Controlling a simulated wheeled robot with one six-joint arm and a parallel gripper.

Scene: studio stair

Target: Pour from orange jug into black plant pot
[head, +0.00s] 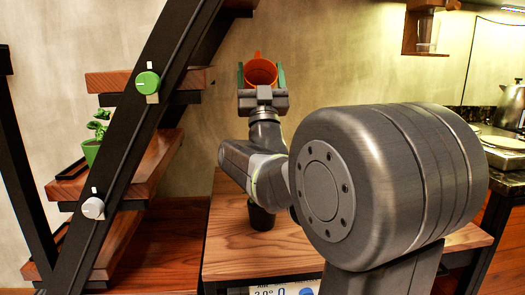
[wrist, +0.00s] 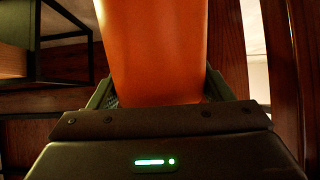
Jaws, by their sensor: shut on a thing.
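The orange jug (head: 260,71) is held between the fingers of my gripper (head: 261,78), raised above the wooden table. Its open mouth shows in the head view; I cannot tell how far it is tilted or what is inside. The jug's orange wall (wrist: 160,50) fills the middle of the wrist view, between the fingers. The black plant pot (head: 262,218) stands on the table below my gripper, partly hidden behind my arm. The jug is well above the pot and apart from it.
The wooden table (head: 245,258) has bare room left of the pot. A staircase (head: 150,165) with a dark sloping beam, a green knob (head: 147,83) and a pale knob (head: 93,208) stands at left. A small green potted plant (head: 92,150) is on a step. A kettle (head: 509,105) is at far right.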

